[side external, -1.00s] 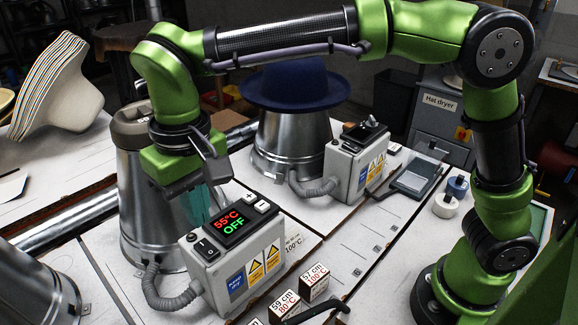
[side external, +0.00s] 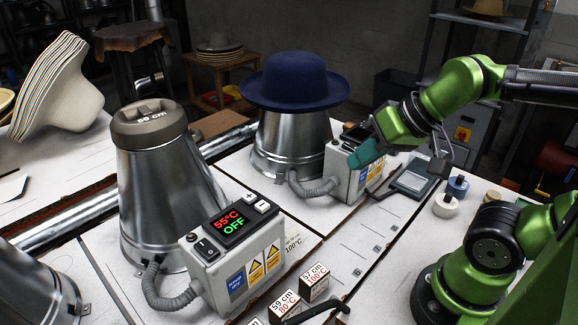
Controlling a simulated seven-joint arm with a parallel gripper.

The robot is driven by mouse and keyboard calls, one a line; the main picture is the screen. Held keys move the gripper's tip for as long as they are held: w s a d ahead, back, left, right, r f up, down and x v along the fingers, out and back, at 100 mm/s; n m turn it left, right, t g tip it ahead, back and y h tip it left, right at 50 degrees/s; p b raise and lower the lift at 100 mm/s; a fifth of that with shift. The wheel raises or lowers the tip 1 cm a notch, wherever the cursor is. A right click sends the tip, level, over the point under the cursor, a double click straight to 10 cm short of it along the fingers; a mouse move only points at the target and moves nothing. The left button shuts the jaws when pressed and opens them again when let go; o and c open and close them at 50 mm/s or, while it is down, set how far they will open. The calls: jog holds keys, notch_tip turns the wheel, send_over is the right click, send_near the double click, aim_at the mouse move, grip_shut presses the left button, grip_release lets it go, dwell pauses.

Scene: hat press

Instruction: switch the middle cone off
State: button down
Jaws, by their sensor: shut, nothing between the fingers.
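The middle cone (side external: 165,200) is a metal cone with a grey-brown cap marked 59 cm. Its control box (side external: 240,265) stands in front of it, joined by a grey hose. The box's display (side external: 230,222) reads 55°C in red and OFF in green. A black rocker switch (side external: 206,247) sits left of the display, and pale buttons sit on its far side. My gripper (side external: 362,156) is shut and empty, with teal fingers. It is at the far control box (side external: 345,178), well away from the middle box, and hides part of the far box's top. I cannot tell whether it touches.
The far cone (side external: 285,145) carries a navy hat (side external: 296,80). Part of another cone (side external: 35,290) shows at the lower left. Small labelled blocks (side external: 314,284) and a black handle (side external: 318,311) lie at the front. A grey device (side external: 412,178) and spools (side external: 446,205) lie at right.

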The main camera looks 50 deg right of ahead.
dwell(0.3)
jog(key=w+a+r+n+g, duration=0.2)
jog(key=w+a+n, duration=0.2)
jog(key=a+n, duration=0.3)
jog(key=w+a+r+n+g+h, duration=0.1)
jog(key=w+a+r+n+g, duration=0.1)
jog(key=a+n, duration=0.5)
jog(key=w+a+r+n+g+h, duration=0.1)
jog(key=w+a+r+n+g, duration=0.2)
jog(key=a, duration=0.9)
jog(key=shift+w+r+n, duration=0.5)
jog(key=shift+w+n, duration=1.05)
jog(key=shift+n, duration=0.95)
jog(key=shift+s, duration=0.15)
jog(key=shift+s+r, duration=0.25)
jog(key=shift+s, duration=0.4)
jog(key=shift+r, duration=0.1)
